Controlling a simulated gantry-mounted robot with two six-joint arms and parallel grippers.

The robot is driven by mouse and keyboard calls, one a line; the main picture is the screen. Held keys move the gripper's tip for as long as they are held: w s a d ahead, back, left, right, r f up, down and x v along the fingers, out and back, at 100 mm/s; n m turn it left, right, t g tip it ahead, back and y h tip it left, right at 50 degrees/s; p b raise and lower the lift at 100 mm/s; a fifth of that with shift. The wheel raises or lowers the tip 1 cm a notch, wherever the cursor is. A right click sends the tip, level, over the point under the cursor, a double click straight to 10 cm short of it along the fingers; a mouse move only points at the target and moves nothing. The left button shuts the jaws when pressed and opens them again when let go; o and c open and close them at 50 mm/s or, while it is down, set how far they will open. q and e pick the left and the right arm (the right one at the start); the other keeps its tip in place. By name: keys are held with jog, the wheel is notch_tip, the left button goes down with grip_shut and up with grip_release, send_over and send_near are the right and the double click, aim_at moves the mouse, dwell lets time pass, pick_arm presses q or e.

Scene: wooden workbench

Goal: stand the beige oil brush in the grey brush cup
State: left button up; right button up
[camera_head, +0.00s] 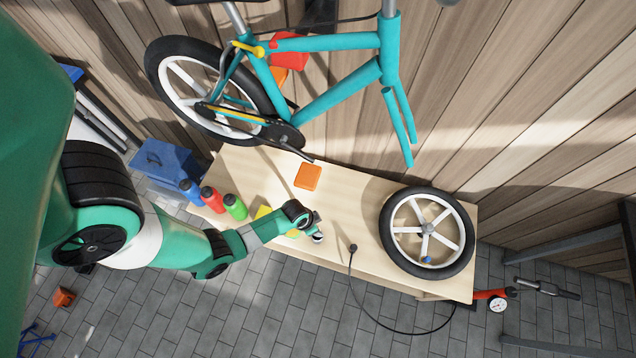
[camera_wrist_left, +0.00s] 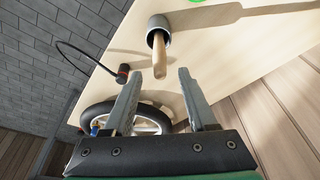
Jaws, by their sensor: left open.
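The beige oil brush (camera_wrist_left: 160,62) stands in the grey brush cup (camera_wrist_left: 158,22) in the left wrist view, its handle sticking out toward the camera. Its bristle end is hidden inside the cup. My left gripper (camera_wrist_left: 160,76) is open, with one finger on each side of the handle's end. Neither finger visibly touches the handle. In the head view my left gripper (camera_head: 312,222) is over the front edge of the workbench, close to the cup (camera_head: 318,238), which is small and partly hidden there. My right gripper is out of view.
A spoked wheel (camera_head: 384,236) lies on the workbench (camera_head: 350,190) at the right. A black hose end (camera_head: 353,247) is near the front edge. Blue, red and green bottles (camera_head: 236,207) stand at the left. An orange box (camera_head: 308,176) lies behind; a teal bicycle (camera_head: 330,42) hangs above.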

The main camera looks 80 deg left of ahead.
pick_arm(q)
jog(key=p+v, duration=0.5)
jog(key=v, duration=0.2)
jog(key=shift+r, duration=0.15)
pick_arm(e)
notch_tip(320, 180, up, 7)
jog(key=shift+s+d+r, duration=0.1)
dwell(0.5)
